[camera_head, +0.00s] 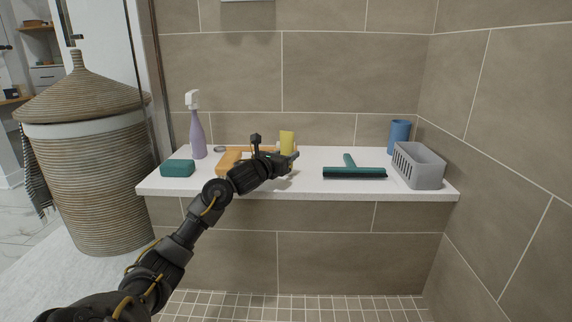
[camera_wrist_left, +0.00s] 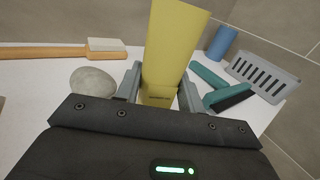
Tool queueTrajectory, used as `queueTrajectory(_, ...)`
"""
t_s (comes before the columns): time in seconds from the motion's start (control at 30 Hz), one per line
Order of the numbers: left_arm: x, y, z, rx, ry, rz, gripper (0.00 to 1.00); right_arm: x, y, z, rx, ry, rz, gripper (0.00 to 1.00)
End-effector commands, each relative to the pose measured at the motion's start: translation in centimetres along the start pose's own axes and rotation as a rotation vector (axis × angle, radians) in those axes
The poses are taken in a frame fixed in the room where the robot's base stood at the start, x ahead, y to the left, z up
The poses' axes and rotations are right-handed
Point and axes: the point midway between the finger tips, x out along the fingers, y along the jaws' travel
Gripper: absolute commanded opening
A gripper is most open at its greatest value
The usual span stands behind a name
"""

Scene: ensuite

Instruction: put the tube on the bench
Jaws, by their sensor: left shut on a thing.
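The yellow tube (camera_head: 287,141) is upright at the middle of the white bench (camera_head: 310,187) in the head view. In the left wrist view the tube (camera_wrist_left: 172,45) stands between the two fingers, which press on its lower part. My left gripper (camera_head: 291,160) is shut on the tube at bench height. The gripper hides the tube's lower end, so I cannot tell whether it touches the bench top. My right gripper is not in view.
On the bench are a purple spray bottle (camera_head: 197,130), a green sponge (camera_head: 178,168), a wooden brush (camera_head: 229,161), a teal squeegee (camera_head: 354,172), a blue cup (camera_head: 399,134) and a grey basket (camera_head: 418,165). A grey stone (camera_wrist_left: 92,81) lies left of the tube. Bench space before the squeegee is clear.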

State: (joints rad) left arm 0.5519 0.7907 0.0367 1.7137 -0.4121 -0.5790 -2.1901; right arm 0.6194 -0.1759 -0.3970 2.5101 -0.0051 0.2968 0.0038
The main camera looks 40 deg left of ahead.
Motion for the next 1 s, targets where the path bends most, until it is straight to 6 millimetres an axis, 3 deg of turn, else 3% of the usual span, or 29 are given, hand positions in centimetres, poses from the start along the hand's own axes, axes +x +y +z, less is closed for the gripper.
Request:
queueTrajectory(0.37,0.0,0.1,-0.5,0.001,-0.001,0.001,0.12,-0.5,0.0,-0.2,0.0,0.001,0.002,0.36)
queueTrajectory(0.4,0.0,0.1,-0.4,0.001,0.0,0.001,0.44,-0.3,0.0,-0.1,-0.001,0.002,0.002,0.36)
queueTrajectory(0.53,0.0,0.1,-0.4,0.001,0.0,0.001,0.6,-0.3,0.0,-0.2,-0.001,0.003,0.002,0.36)
queueTrajectory(0.87,-0.1,0.0,-0.1,0.001,-0.001,0.001,0.6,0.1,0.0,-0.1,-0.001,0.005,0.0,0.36)
queueTrajectory(1.0,-1.4,0.1,-0.1,0.004,0.001,0.002,0.6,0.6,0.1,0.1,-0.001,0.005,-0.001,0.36)
